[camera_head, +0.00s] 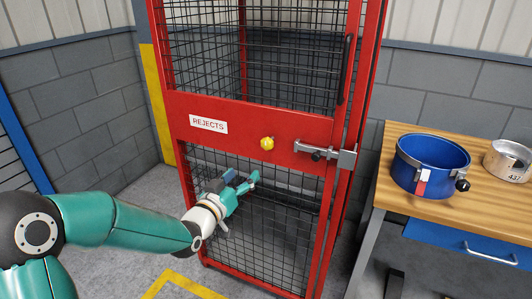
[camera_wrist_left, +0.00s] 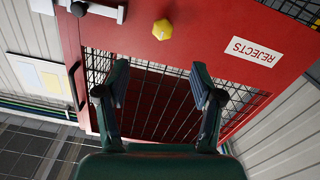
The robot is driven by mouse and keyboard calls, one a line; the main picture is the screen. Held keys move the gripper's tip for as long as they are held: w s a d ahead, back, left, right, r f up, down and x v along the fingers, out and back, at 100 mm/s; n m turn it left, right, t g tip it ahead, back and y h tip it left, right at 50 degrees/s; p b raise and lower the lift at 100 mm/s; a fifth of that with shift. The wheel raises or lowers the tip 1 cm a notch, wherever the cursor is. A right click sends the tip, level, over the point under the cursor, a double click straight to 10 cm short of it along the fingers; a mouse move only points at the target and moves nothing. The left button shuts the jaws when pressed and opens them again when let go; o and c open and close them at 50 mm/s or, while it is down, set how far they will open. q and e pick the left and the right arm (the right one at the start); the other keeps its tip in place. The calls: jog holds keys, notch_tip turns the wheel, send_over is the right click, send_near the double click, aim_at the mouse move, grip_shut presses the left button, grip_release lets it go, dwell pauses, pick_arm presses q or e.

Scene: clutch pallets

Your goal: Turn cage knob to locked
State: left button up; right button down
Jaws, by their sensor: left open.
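The red mesh cage (camera_head: 247,119) has a closed-looking door with a REJECTS label. A yellow knob (camera_head: 267,143) sits on its red middle panel, right of the label. In the left wrist view the knob (camera_wrist_left: 162,29) is beyond the fingertips, near the top. My left gripper (camera_head: 247,183) is in front of the mesh, below and slightly left of the knob, apart from it. In the left wrist view my left gripper (camera_wrist_left: 160,82) is open with nothing between its fingers. Whether the knob is set to locked cannot be told. My right gripper is not visible.
A metal latch bar (camera_head: 325,153) sits right of the knob on the door's edge. A wooden bench (camera_head: 390,165) at the right holds a blue pot (camera_head: 425,170) and a metal tin (camera_head: 507,160). The floor left of the cage is clear.

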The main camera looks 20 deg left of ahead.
aim_at(265, 146)
pick_arm(q)
jog(key=w+p, duration=0.4)
jog(key=w, duration=1.2)
jog(key=shift+w+r, duration=0.15)
jog(key=shift+w, duration=0.15)
jog(key=c, duration=1.2)
jog(key=shift+o, duration=0.2)
